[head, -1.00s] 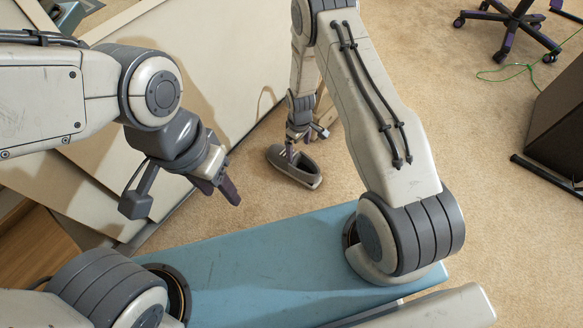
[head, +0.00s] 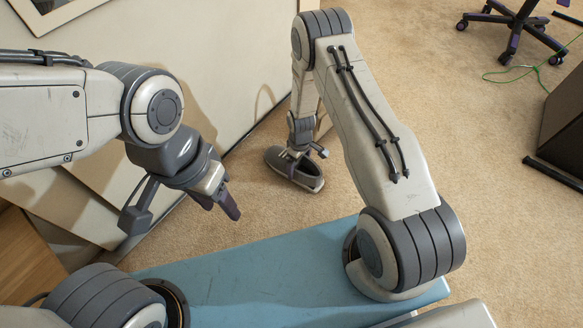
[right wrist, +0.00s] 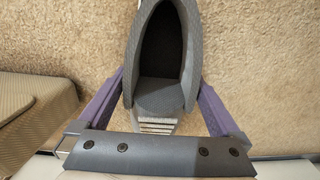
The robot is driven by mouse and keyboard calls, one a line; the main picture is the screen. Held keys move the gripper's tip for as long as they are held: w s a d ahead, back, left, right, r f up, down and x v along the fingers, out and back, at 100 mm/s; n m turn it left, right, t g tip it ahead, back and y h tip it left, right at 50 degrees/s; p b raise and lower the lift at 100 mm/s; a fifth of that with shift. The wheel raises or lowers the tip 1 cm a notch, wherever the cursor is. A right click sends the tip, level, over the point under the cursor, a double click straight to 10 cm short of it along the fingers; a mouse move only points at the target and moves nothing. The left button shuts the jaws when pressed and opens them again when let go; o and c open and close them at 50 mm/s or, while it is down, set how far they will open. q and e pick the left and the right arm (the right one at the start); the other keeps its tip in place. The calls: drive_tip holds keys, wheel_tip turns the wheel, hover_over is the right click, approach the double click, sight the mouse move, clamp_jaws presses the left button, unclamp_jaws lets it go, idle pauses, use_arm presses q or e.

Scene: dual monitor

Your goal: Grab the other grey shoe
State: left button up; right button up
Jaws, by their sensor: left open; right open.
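A grey shoe (head: 307,178) lies on the carpet, just beyond the blue surface in the head view. My left gripper (head: 227,205) is open and empty, in the air left of the shoe. Only one shoe shows clearly.
Large cream panels (head: 150,75) stand along the left, close to the shoe. An office chair base (head: 515,30), a green cable (head: 510,76) and a dark box (head: 562,130) are at the right. The carpet right of the shoe is clear.

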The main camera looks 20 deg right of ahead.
drive_tip(key=c, duration=1.3)
drive_tip(key=shift+r, duration=0.15)
